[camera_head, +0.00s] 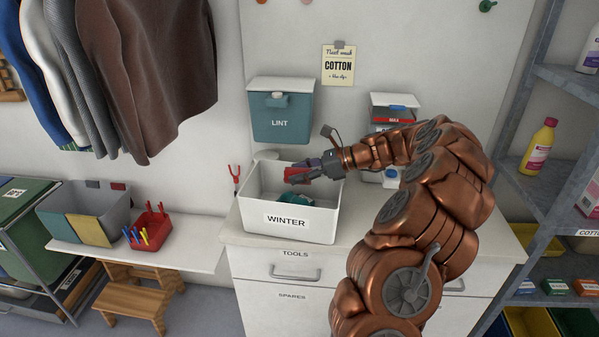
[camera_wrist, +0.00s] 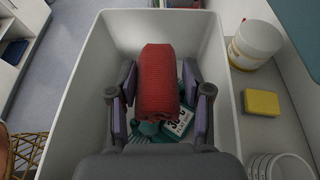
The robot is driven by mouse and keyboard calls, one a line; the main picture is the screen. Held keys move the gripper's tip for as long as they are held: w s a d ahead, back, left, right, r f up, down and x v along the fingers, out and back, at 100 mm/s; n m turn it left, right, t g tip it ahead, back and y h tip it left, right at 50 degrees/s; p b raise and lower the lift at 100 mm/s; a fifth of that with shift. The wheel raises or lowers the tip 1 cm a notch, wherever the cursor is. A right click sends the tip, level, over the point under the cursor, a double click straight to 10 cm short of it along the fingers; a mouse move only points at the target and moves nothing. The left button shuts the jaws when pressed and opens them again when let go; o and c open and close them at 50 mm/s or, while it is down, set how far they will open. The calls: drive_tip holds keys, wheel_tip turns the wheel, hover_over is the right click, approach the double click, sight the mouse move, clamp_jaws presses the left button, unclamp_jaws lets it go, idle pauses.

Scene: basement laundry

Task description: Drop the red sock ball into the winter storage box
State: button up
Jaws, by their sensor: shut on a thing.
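The red sock ball (camera_wrist: 158,82) is a ribbed red roll between the two fingers of my gripper (camera_wrist: 160,100) in the wrist view. My gripper is shut on it. In the head view my gripper (camera_head: 300,172) is over the white winter storage box (camera_head: 288,222), which is labelled WINTER, and a bit of the red sock ball (camera_head: 294,174) shows at the fingers. In the wrist view the box's walls (camera_wrist: 88,75) surround the sock ball. Teal items and a card with printing lie on the box floor below it, partly hidden by the gripper.
The box stands on a white cabinet top (camera_head: 450,240). A white tub (camera_wrist: 254,44) and a yellow sponge (camera_wrist: 261,103) sit right of the box in the wrist view. A teal LINT bin (camera_head: 281,120) hangs behind. A red peg basket (camera_head: 147,232) is on the bench at left.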

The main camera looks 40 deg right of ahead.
drive_tip(key=shift+f, duration=0.15)
drive_tip(key=o, duration=1.2)
drive_tip(key=shift+o, duration=0.2)
drive_tip(key=v, duration=1.2)
